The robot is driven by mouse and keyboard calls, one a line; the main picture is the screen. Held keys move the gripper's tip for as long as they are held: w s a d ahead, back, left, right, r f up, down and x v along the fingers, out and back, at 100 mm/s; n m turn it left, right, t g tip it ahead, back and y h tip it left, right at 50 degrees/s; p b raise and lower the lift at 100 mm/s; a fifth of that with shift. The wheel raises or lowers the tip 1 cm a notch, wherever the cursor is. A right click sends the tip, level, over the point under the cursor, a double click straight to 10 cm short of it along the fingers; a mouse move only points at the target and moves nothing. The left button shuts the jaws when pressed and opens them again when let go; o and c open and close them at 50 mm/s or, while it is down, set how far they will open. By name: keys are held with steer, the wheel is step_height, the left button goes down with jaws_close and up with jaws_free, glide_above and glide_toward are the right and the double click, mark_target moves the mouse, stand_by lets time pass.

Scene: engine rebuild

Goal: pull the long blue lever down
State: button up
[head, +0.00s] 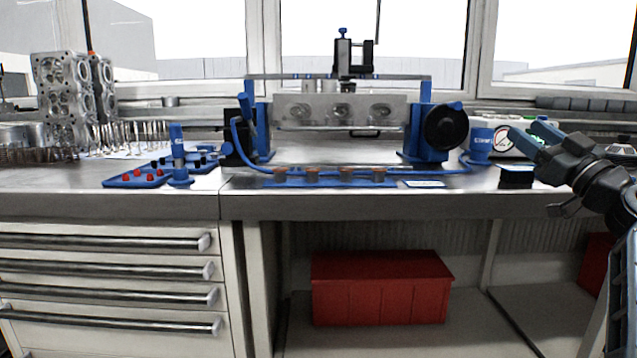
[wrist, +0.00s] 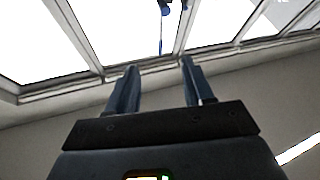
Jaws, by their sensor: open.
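A short blue handle (head: 246,107) stands tilted at the left end of the blue cylinder-head stand, above a black block. It is the most lever-like blue part I can make out, and I cannot tell for sure that it is the long lever. My gripper (head: 527,128) is at the right of the head view, over the bench's right part, apart from the stand. Its two blue fingers are spread and empty. They also show in the wrist view (wrist: 159,66), pointing up towards the windows.
The stand holds a grey cylinder head (head: 340,110), with a black tool (head: 350,60) above it. A black wheel (head: 446,127) is on its right end. A blue strip with several copper-coloured pieces (head: 330,182) lies in front. A white gauge box (head: 510,137) stands near my gripper.

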steer(key=s+a+f+m+g+h, duration=0.1)
steer(key=s+f+m+h, duration=0.1)
steer(key=f, duration=0.6)
steer(key=s+a+f+m+g+h, duration=0.1)
steer(key=s+f+h, duration=0.1)
steer(key=f, duration=0.7)
steer(key=s+a+f+m+g+h, duration=0.2)
steer(key=s+f, duration=0.6)
steer(key=f, duration=0.2)
steer(key=s+a+f+m+g+h, duration=0.1)
steer(key=s+a+f+h, duration=0.1)
steer(key=s+f, duration=0.65)
steer(key=s+a+f+g, duration=0.1)
steer(key=s+a+f, duration=0.15)
steer(key=s, duration=0.75)
steer(key=s+a+f+m+h, duration=0.1)
steer(key=s+a+f, duration=0.15)
steer(key=s, duration=0.65)
steer(key=s+a+f+g, duration=0.1)
steer(key=s+a, duration=0.2)
steer(key=s, duration=0.7)
steer(key=s+a+r+y, duration=0.1)
steer(key=s+a+r, duration=0.3)
steer(key=s+r, duration=0.3)
steer(key=v, duration=0.4)
steer(key=shift+o, duration=0.2)
step_height(320, 180, up, 21)
steer(key=p, duration=2.1)
steer(key=shift+r, duration=0.2)
